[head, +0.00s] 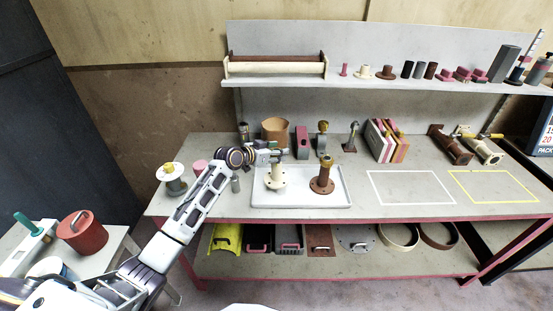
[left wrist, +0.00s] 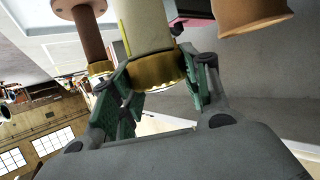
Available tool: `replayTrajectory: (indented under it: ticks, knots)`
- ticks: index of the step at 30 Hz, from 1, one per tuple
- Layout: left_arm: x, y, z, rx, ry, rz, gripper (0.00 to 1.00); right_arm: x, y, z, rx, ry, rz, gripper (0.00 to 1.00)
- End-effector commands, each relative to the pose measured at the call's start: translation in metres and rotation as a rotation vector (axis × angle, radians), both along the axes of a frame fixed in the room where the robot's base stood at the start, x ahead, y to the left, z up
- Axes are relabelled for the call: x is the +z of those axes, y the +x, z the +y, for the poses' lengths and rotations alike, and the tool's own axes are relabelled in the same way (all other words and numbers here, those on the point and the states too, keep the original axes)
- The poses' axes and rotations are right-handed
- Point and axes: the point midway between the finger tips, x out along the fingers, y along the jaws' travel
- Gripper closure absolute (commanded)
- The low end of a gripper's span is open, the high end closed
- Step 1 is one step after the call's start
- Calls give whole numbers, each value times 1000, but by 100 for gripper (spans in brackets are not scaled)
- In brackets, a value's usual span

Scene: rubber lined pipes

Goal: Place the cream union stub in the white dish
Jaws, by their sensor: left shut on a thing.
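The cream union stub (head: 276,178) is upright over the left half of the white dish (head: 300,201), its flange down at or just above the dish floor; I cannot tell if it touches. My left gripper (head: 274,156) is shut on its top end. In the left wrist view the green finger pads (left wrist: 152,78) close on the brass nut of the cream stub (left wrist: 145,28). A brown union stub (head: 323,177) with a brass top stands in the dish to the right, apart from the cream one. My right gripper is not in view.
Behind the dish are a tan cup (head: 275,130), a grey-and-pink block (head: 302,142) and a brass-topped fitting (head: 322,137). A white-flanged spool (head: 172,178) stands at the left. The bench inside the white outline (head: 411,188) and yellow outline (head: 493,186) is clear.

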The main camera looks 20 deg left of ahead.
Motion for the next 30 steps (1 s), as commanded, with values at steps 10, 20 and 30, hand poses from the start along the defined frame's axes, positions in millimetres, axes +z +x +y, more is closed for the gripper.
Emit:
replayTrajectory:
  ticks: [10, 20, 30]
  knots:
    - [-29, 0, 0, 1, -2, -2, 100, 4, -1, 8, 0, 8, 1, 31]
    - [-31, 0, 0, 1, -2, -4, 100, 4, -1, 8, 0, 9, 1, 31]
    - [-36, 0, 0, 0, 0, 1, 32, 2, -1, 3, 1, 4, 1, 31]
